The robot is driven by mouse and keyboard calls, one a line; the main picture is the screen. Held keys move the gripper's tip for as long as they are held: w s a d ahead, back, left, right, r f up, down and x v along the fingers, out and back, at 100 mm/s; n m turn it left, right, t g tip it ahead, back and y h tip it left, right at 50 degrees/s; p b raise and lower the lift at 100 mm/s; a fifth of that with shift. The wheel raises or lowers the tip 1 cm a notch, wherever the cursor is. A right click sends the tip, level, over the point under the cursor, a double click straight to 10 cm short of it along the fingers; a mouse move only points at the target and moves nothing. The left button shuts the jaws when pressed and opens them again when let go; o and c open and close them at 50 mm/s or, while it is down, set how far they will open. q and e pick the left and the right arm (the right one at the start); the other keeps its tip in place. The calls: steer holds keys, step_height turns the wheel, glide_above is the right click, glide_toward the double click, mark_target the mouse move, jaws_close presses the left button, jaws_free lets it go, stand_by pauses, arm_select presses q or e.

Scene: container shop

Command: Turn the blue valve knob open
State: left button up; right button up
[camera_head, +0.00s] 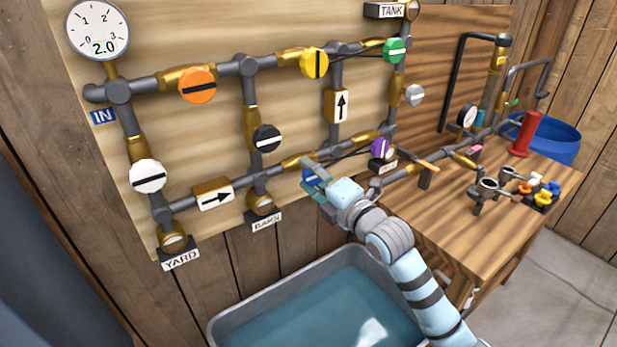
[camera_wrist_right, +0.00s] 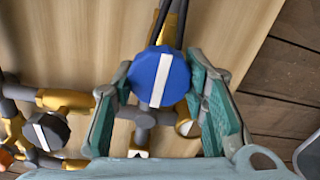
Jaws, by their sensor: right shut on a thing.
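The blue valve knob (camera_head: 309,181) sits on the lower pipe run of the wall panel, mostly hidden behind my right gripper in the head view. The right wrist view shows it face-on as a blue round knob (camera_wrist_right: 174,77) with a white stripe that runs nearly upright in that picture. My right gripper (camera_head: 316,177) is at the knob, with one teal finger on each side of it in the right wrist view, shut on it. My left gripper is not in view.
A purple knob (camera_head: 381,148) and a black knob (camera_head: 266,138) sit on either side. A grey tub of water (camera_head: 222,325) stands below the panel. A wooden bench (camera_head: 430,225) with fittings is at the right. A gauge (camera_head: 98,28) at top left reads near 2.0.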

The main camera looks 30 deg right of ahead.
steer(key=o, duration=1.2)
steer(key=s, duration=0.4)
steer(key=s+d, duration=0.1)
steer(key=s, duration=0.6)
steer(key=shift+s+d, duration=0.3)
steer(key=shift+s, duration=0.1)
